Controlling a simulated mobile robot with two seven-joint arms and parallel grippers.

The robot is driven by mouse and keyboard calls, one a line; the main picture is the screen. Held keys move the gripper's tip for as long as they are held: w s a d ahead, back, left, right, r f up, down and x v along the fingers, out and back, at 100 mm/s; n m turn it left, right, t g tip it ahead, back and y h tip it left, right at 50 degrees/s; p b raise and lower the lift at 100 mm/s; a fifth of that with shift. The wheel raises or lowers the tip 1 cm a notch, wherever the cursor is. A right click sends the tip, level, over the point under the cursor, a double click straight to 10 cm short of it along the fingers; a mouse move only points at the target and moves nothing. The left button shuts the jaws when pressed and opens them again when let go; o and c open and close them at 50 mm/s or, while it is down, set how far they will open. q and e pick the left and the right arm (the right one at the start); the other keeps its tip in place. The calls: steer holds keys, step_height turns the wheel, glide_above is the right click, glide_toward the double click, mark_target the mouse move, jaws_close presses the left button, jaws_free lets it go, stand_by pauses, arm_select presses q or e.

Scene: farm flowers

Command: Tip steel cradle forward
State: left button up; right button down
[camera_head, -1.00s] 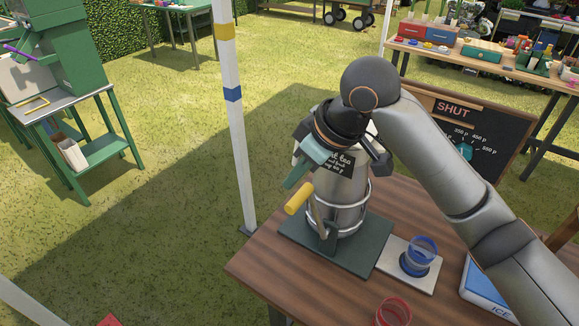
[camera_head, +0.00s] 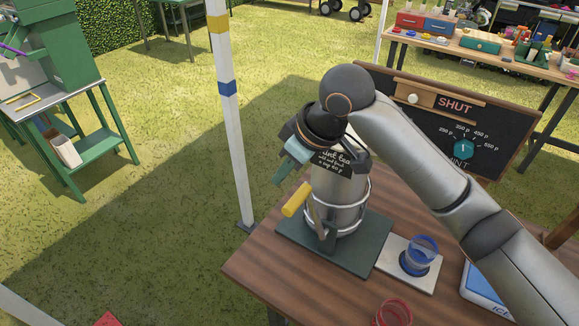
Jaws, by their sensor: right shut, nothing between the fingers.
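The steel cradle (camera_head: 355,218) is a ring frame around an upright steel tea urn (camera_head: 340,195) with a black label. The cradle stands on a dark green base (camera_head: 300,243) on the wooden table. A yellow grip (camera_head: 295,199) on a lever sticks out at its left front. My right gripper (camera_head: 281,177), with teal fingers, is shut and empty. In the picture it is just above the yellow grip and left of the urn's top; I cannot tell whether it touches either. My arm and wrist hide part of the urn's top. My left gripper is not in view.
A blue cup (camera_head: 421,250) stands on a pale plate right of the base. A red cup (camera_head: 393,313) is at the front, a blue-white ICE box (camera_head: 483,285) at right. A chalkboard (camera_head: 440,108) reading SHUT stands behind. A white pole (camera_head: 232,130) rises left of the table.

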steer(key=f, duration=0.1)
steer(key=f+p, duration=0.1)
steer(key=f, duration=0.1)
steer(key=d+f, duration=0.1)
steer(key=shift+s+f, duration=0.3)
stand_by(0.3)
